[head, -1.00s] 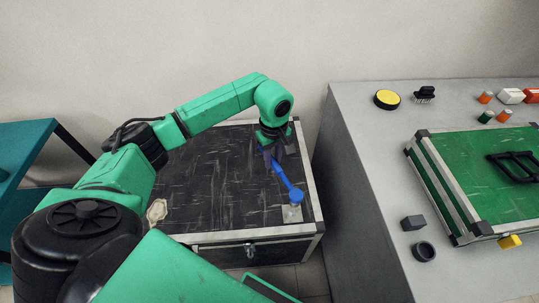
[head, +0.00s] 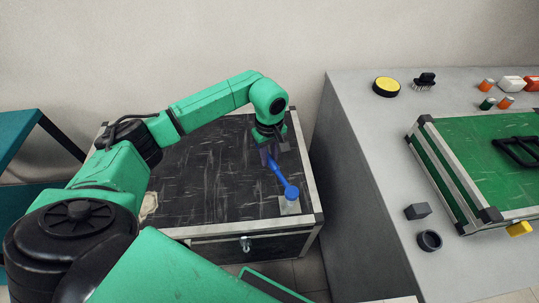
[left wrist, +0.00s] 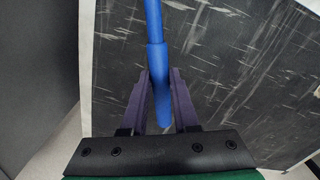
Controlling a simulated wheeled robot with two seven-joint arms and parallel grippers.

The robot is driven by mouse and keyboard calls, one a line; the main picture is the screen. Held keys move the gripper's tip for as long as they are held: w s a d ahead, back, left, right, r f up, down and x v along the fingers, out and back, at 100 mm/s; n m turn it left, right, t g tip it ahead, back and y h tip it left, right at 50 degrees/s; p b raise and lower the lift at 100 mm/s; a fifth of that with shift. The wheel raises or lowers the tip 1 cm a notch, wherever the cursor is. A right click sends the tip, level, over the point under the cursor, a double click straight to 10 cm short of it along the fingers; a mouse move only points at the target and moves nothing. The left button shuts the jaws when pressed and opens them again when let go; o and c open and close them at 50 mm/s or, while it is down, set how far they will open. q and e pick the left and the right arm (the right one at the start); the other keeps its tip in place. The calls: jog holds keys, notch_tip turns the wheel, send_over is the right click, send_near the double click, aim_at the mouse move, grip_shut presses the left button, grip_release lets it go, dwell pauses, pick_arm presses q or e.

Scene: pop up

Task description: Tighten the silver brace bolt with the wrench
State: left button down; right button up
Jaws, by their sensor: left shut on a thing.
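A blue wrench (head: 279,174) extends from my left gripper (head: 267,154) toward the front right corner of a black case. Its round head (head: 292,192) is over a small silver brace plate (head: 290,207) at that corner. The bolt is hidden under the head, and I cannot tell whether the wrench is seated on it. In the left wrist view, the purple fingers of my left gripper (left wrist: 160,100) are shut on the wrench's handle (left wrist: 155,58). The wrench's head is out of that view. My right gripper is not in view.
The black case (head: 200,190) has metal edges and a front latch (head: 245,243). A grey table (head: 385,150) stands close on its right, bearing a green case (head: 475,150), a yellow disc (head: 386,86) and small items. A teal table (head: 20,140) is at left.

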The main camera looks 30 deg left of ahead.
pick_arm(q)
jog(key=shift+s+r, duration=0.1)
jog(key=shift+r, duration=0.05)
dwell(0.5)
jog(key=shift+b, duration=0.3)
jog(key=shift+f+b, duration=0.95)
jog(key=shift+f, duration=0.35)
